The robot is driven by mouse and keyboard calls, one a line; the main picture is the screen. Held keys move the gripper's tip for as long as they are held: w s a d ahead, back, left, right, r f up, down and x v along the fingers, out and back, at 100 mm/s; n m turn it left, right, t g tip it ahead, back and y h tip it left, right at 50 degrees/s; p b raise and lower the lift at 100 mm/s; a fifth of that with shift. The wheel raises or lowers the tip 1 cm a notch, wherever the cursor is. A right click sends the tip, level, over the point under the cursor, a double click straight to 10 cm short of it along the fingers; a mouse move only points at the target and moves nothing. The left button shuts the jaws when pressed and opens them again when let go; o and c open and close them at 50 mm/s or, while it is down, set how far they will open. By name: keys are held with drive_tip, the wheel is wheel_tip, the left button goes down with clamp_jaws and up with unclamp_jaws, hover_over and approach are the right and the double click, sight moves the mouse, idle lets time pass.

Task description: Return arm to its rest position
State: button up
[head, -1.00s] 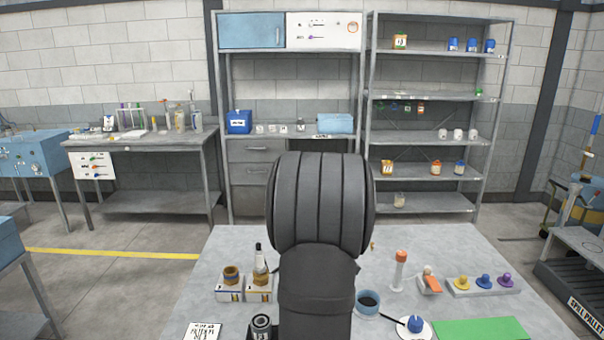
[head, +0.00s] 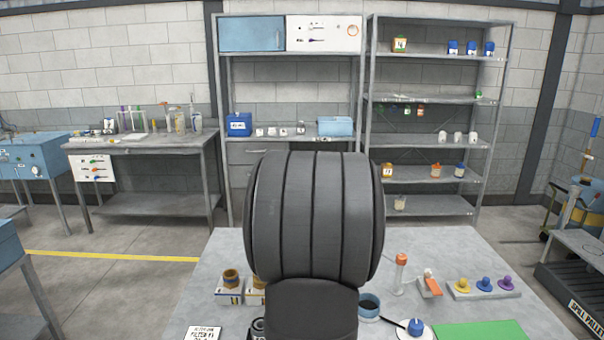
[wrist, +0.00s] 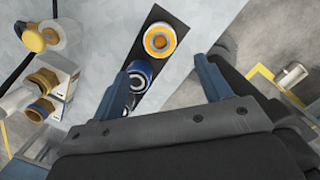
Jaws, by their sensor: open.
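My gripper (wrist: 161,67) shows in the wrist view as two blue fingers set apart, with nothing seen between their tips. It points over a black strip on the grey table (head: 440,245). The strip holds an orange-ringed round piece (wrist: 158,41) and a blue-ringed piece (wrist: 138,73), partly behind the left finger. In the head view my dark arm fills the middle and hides the gripper.
Brown-topped containers (head: 231,281) in white boxes stand left of my arm. Shelves (head: 425,142) stand behind.

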drive_tip(key=f, duration=0.7)
drive_tip(key=w+d+f, duration=0.1)
drive_tip(key=f, duration=0.2)
drive_tip(key=shift+f, duration=0.15)
drive_tip(key=shift+w+r, duration=0.2)
drive_tip(key=shift+r, duration=0.05)
wheel_tip(320, 180, up, 3)
drive_tip(key=shift+r, duration=0.2)
drive_tip(key=s+d+r, duration=0.7)
drive_tip(key=d, duration=0.2)
drive_tip(key=w+d+m, duration=0.6)
drive_tip(key=w+d, duration=0.2)
drive_tip(key=d, duration=0.4)
drive_tip(key=w+a+f, duration=0.6)
drive_tip(key=w+a, duration=0.1)
drive_tip(key=w, duration=0.2)
drive_tip(key=shift+w+a+g+h, duration=0.2)
drive_tip(key=shift+a+g+h, duration=0.1)
drive_tip(key=shift+g, duration=0.1)
